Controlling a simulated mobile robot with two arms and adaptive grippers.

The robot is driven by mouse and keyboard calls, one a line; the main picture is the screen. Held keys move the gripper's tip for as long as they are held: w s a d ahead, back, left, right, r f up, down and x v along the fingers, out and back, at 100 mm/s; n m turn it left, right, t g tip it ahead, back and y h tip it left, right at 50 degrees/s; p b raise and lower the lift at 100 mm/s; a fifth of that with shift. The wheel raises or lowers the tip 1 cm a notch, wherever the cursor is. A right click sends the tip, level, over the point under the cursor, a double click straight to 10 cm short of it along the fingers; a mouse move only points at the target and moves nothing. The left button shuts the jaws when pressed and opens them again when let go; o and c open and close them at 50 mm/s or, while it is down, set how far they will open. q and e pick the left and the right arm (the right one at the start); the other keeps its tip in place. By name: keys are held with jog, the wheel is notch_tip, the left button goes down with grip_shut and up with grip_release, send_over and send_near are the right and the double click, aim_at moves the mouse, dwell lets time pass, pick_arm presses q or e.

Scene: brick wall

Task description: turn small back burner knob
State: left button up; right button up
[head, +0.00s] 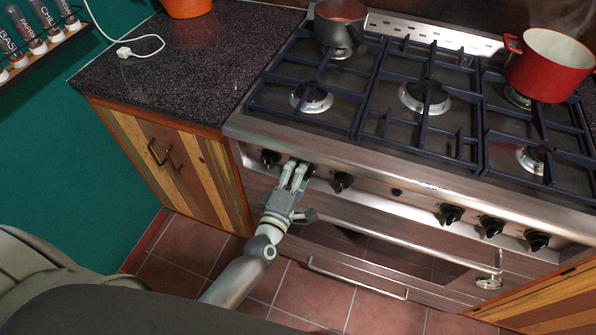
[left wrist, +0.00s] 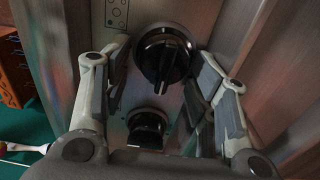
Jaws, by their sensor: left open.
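My left gripper (head: 296,174) is at the left part of the stove's front panel. Its fingers are open and partly cover the second knob from the left. In the left wrist view a black knob (left wrist: 167,57) with a raised grip bar lies between the spread fingers, with a gap on each side. A second black knob (left wrist: 148,128) sits nearer the gripper's base. In the head view the leftmost knob (head: 270,158) and the third knob (head: 343,181) show beside the gripper. I cannot read which knob serves which burner. My right gripper is not in view.
A grey pot (head: 340,34) stands on the back left burner. A steaming red pot (head: 548,65) stands at the back right. More knobs (head: 491,226) line the panel's right part. An oven handle (head: 400,247) runs below. A wooden cabinet (head: 165,160) is at left.

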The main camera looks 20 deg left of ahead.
pick_arm(q)
jog(key=s, duration=0.8)
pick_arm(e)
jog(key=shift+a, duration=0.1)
pick_arm(q)
jog(key=shift+a, duration=0.1)
jog(key=s+f+m+g+h, duration=0.1)
jog(key=s+f+m+g, duration=0.4)
jog(key=f, duration=0.9)
jog(key=s+f+m+g+h, duration=0.1)
jog(key=s+f+m+g, duration=0.35)
jog(key=f, duration=0.95)
jog(key=s+a+f+m+g+y, duration=0.1)
jog(key=s+a+f+m+g, duration=0.1)
jog(key=s+f, duration=0.3)
jog(key=s+a+f+m+g, duration=0.2)
jog(key=s+f+m, duration=0.3)
jog(key=s, duration=0.7)
jog(key=s+a+f+m+g+y, duration=0.1)
jog(key=s+a+f+m+g, duration=0.2)
jog(key=s+f, duration=0.3)
jog(key=s, duration=0.3)
jog(key=shift+s+m+y, duration=0.2)
jog(key=shift+m+y, duration=0.1)
jog(key=shift+m, duration=0.05)
jog(key=shift+g, duration=0.25)
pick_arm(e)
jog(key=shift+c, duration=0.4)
